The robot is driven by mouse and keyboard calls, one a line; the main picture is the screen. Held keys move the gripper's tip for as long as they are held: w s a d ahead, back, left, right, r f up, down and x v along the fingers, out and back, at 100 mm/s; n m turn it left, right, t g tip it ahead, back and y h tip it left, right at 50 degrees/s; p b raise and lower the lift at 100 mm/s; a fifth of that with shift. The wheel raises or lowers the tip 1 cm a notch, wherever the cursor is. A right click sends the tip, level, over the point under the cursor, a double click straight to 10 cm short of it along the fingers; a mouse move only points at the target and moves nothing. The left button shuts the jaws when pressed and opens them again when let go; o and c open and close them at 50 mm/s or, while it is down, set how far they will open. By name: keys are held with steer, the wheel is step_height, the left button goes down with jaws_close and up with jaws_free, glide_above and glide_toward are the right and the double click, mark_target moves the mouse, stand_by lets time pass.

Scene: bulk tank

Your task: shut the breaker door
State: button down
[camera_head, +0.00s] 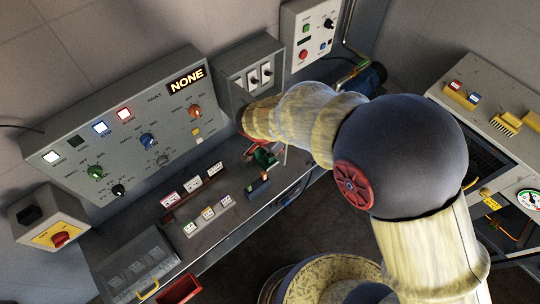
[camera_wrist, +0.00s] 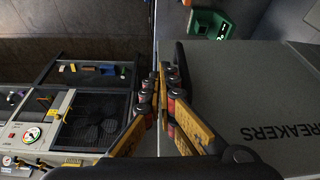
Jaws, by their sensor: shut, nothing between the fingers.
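The breaker box (camera_head: 251,68) is on the wall in the head view. Its white breaker switches (camera_head: 252,80) show, so its door stands open. In the wrist view a large grey panel marked BREAKERS, the breaker door (camera_wrist: 250,85), fills the right side. My gripper (camera_wrist: 164,72) is shut and empty, with its fingers along the left edge of that door. Whether the fingers touch the door I cannot tell. In the head view my arm hides the gripper and most of the door.
A control panel (camera_head: 75,150) with knobs and a NONE display is left of the box. A switch box (camera_head: 308,38) is to its right. A bench (camera_head: 150,235) with small labelled cards lies below. A console (camera_head: 490,85) stands at the right, with dark floor between.

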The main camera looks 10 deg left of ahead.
steer(key=w+d+n+y, duration=0.2)
steer(key=w+d+n, duration=0.15)
steer(key=w, duration=0.95)
steer(key=w+d+n+y, duration=0.15)
steer(key=w+n, duration=0.35)
steer(key=w, duration=0.9)
steer(key=w+a+n+y, duration=0.1)
steer(key=w+a+n, duration=0.1)
steer(key=w, duration=0.3)
steer(key=w+a+n+b, duration=0.1)
steer(key=w+a+n, duration=0.2)
steer(key=w, duration=0.2)
steer(key=shift+w+a+y, duration=0.15)
steer(key=shift+a+y, duration=0.1)
steer(key=shift+y, duration=0.1)
steer(key=shift+r, duration=0.2)
